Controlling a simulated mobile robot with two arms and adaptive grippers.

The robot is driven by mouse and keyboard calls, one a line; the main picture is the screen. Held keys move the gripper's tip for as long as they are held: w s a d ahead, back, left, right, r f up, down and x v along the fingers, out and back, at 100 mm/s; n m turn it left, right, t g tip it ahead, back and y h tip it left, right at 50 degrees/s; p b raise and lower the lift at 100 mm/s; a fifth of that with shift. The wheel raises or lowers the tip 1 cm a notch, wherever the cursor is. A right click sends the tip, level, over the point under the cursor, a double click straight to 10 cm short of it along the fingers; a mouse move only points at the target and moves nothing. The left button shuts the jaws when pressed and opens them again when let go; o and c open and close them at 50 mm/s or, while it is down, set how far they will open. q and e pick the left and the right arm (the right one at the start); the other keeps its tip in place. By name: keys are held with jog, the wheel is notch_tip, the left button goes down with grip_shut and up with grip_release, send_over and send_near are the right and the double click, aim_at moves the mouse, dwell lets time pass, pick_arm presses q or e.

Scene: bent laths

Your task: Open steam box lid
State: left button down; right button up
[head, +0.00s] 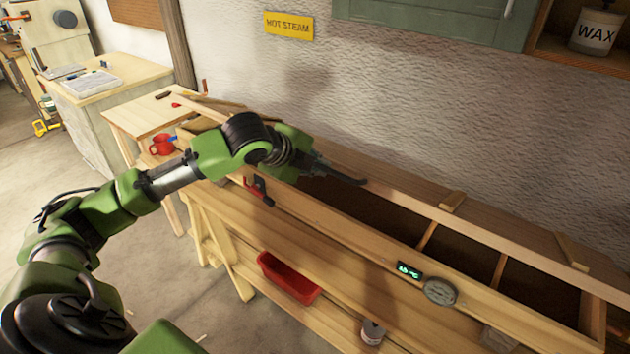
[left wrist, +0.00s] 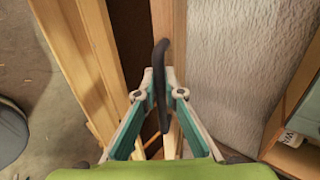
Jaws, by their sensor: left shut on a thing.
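The steam box (head: 330,221) is a long wooden trough on trestle legs along the wall. Its lid (head: 480,228), a long board with wooden cleats, stands raised along the back edge, and the dark inside with cross dividers shows. My left gripper (head: 318,164) is over the left part of the box, shut on a black curved handle (head: 346,178) at the lid. In the left wrist view the two fingers (left wrist: 158,85) close on the black handle (left wrist: 160,58), beside the lid's edge (left wrist: 167,20). My right gripper is out of view.
A red latch (head: 259,190), a temperature display (head: 409,271) and a round gauge (head: 440,292) are on the box front. A red tray (head: 289,277) lies below. A red mug (head: 162,145) stands left. The rough wall is close behind the lid.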

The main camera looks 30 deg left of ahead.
pick_arm(q)
jog(key=w+r, duration=0.1)
jog(key=r, duration=0.1)
jog(key=w+r, duration=0.1)
jog(key=r, duration=0.1)
jog(key=w+r, duration=0.1)
jog(key=r, duration=0.1)
jog(key=shift+w+d, duration=0.2)
jog(key=shift+w, duration=0.2)
jog(key=w+r, duration=0.5)
jog(key=w, duration=0.5)
jog(key=w+d+r, duration=0.1)
jog(key=w+r, duration=0.5)
jog(key=w, duration=0.4)
jog(key=shift+w+d, duration=0.2)
jog(key=shift+d, duration=0.05)
jog(key=c, duration=1.8)
grip_release()
jog(key=shift+r, duration=0.1)
jog(key=shift+c, duration=0.2)
jog(key=shift+s, duration=0.1)
